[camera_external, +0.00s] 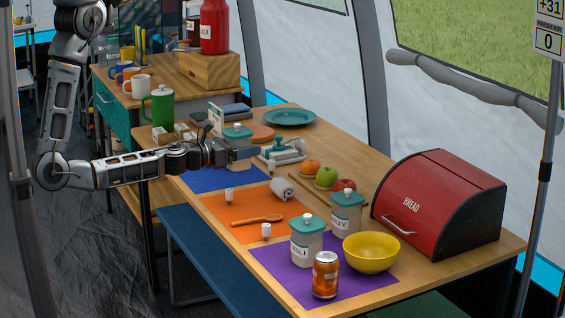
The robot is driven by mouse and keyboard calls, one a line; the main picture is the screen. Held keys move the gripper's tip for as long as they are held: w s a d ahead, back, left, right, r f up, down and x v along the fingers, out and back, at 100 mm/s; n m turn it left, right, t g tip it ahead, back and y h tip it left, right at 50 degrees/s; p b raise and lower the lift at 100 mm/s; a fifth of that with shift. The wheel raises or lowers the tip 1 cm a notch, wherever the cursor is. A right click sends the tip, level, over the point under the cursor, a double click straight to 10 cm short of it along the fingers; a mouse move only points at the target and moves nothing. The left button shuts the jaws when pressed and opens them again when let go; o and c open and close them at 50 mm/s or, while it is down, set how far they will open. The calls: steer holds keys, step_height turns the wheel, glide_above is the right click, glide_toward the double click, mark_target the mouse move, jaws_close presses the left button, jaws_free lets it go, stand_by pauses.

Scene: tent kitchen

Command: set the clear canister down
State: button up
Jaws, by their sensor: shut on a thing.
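The clear canister with a teal lid (237,132) is at my gripper (243,154), near the far end of the long table. My gripper is shut on it, and the fingers and wrist hide part of its body. The canister looks upright, over or just behind the blue mat (222,180). I cannot tell whether its base touches the table.
Two similar teal-lidded canisters, one (307,252) on the purple mat and another (346,222) behind it, stand near a yellow bowl (371,255) and orange can (326,276).

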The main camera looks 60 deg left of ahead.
steer(key=w+d+m+g+h+p, duration=0.15)
steer(key=d+h, duration=0.25)
steer(key=d, duration=0.7)
steer(key=w+d+m+h+p, duration=0.3)
steer(key=d, duration=0.9)
steer(key=w+a+f+b, duration=0.2)
steer(key=b, duration=0.1)
steer(key=w+a+f+b, duration=0.2)
steer(key=w+a, duration=0.1)
steer(key=w+a+f+b, duration=0.2)
steer(key=w+a+b, duration=0.1)
steer(key=shift+w+f+b, duration=0.2)
steer(key=shift+f+b, duration=0.05)
steer(key=shift+b, duration=0.05)
step_height(320, 180, down, 4)
steer(key=b, duration=0.3)
steer(key=shift+r+b, duration=0.1)
steer(key=shift+b, duration=0.3)
steer(key=shift+f, duration=0.2)
steer(key=o, duration=1.3)
